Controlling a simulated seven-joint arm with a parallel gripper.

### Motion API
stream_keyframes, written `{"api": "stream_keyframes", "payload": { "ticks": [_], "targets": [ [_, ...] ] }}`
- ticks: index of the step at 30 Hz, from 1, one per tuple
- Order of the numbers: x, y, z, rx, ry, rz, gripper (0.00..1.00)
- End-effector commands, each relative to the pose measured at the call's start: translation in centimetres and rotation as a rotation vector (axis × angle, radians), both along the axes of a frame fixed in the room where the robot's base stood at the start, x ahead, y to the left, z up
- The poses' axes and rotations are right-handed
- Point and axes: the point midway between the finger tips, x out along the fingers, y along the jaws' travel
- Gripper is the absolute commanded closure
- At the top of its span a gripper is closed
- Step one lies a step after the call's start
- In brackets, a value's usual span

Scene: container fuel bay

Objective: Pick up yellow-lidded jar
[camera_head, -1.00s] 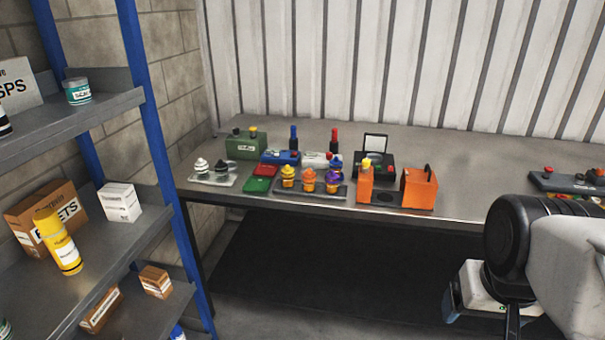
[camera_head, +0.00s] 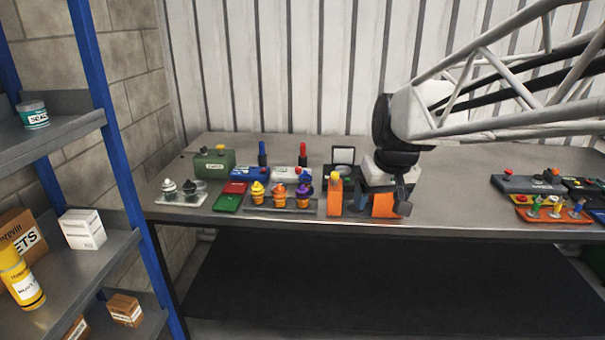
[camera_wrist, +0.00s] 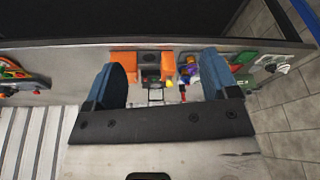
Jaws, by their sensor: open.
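A small jar with a yellow top (camera_head: 258,192) stands upright at the left end of a dark tray (camera_head: 280,211) on the bench. An orange-topped (camera_head: 279,195) and a purple-topped one (camera_head: 303,196) stand beside it. My gripper (camera_wrist: 166,78) is open and empty, its two blue fingers spread above the bench. In the head view it is to the right of the jars, in front of an orange block (camera_head: 383,205), partly hiding it. In the wrist view the small jars are partly hidden by the right finger, and I cannot pick out the yellow-topped one.
Another orange block (camera_head: 335,197) stands just right of the jars. A green box (camera_head: 214,163), red and blue bottles and a tray with white and dark items (camera_head: 183,198) are nearby. Blue-posted shelving (camera_head: 110,120) stands left.

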Motion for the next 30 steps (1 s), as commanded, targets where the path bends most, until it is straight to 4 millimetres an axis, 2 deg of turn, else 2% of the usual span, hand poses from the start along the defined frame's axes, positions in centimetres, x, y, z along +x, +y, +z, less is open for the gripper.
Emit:
{"api": "stream_keyframes", "payload": {
  "ticks": [3,16,30],
  "targets": [
    [3.5,1.8,0.0,0.004,-0.005,0.038,0.20],
    [15.0,9.1,-1.2,0.016,-0.032,0.175,0.20],
    [26.2,18.9,-5.4,0.027,-0.061,0.323,0.20]
  ]
}}
